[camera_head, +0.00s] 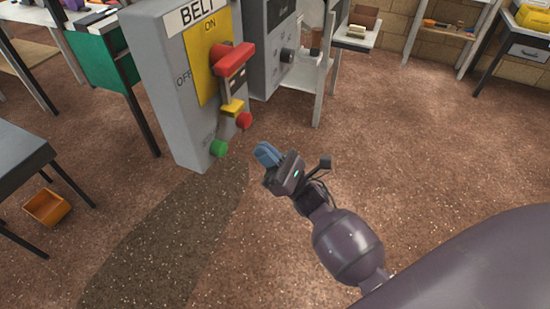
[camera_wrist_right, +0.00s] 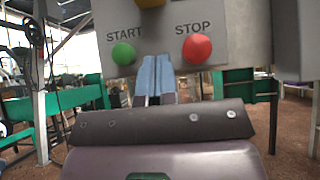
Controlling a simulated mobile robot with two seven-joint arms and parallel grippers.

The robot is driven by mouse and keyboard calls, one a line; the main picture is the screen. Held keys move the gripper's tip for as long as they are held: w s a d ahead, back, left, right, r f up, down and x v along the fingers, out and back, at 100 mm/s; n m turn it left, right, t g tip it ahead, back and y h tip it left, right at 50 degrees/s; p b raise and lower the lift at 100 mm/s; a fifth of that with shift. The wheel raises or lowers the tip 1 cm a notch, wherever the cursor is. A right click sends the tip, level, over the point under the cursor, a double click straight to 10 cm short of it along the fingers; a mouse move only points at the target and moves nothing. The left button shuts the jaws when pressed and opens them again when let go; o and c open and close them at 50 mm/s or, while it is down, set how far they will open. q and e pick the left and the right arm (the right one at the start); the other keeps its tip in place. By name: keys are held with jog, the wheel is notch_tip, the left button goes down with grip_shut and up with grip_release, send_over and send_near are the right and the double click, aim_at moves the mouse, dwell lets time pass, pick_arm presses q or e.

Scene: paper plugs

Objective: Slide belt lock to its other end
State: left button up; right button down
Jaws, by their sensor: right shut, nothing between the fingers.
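The grey belt control box (camera_head: 165,70) stands at upper left of centre in the head view, with a BELT label and a yellow ON/OFF plate (camera_head: 204,65). A red handle (camera_head: 233,60) sticks out beside ON. A small yellow piece (camera_head: 232,106), which looks like the belt lock, sits below the handle. Its lower edge shows at the top of the right wrist view (camera_wrist_right: 152,3). My right gripper (camera_head: 267,153) is shut and empty, with its blue fingers (camera_wrist_right: 155,78) together. It is in front of the box's lower part, apart from the lock. My left gripper is out of view.
A green button (camera_head: 219,148) and a red button (camera_head: 244,120) stick out low on the box; the right wrist view shows START and STOP above them. Another grey box (camera_head: 268,45) stands behind. An orange bin (camera_head: 47,207) is at left. The floor around my right arm is clear.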

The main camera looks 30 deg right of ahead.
jog(key=w+r, duration=0.1)
jog(key=r, duration=0.1)
jog(key=w+a+r+p, duration=0.1)
jog(key=r, duration=0.2)
jog(key=a+r, duration=0.1)
jog(key=r, duration=0.1)
jog(key=shift+w+r, duration=0.2)
jog(key=shift+w, duration=0.2)
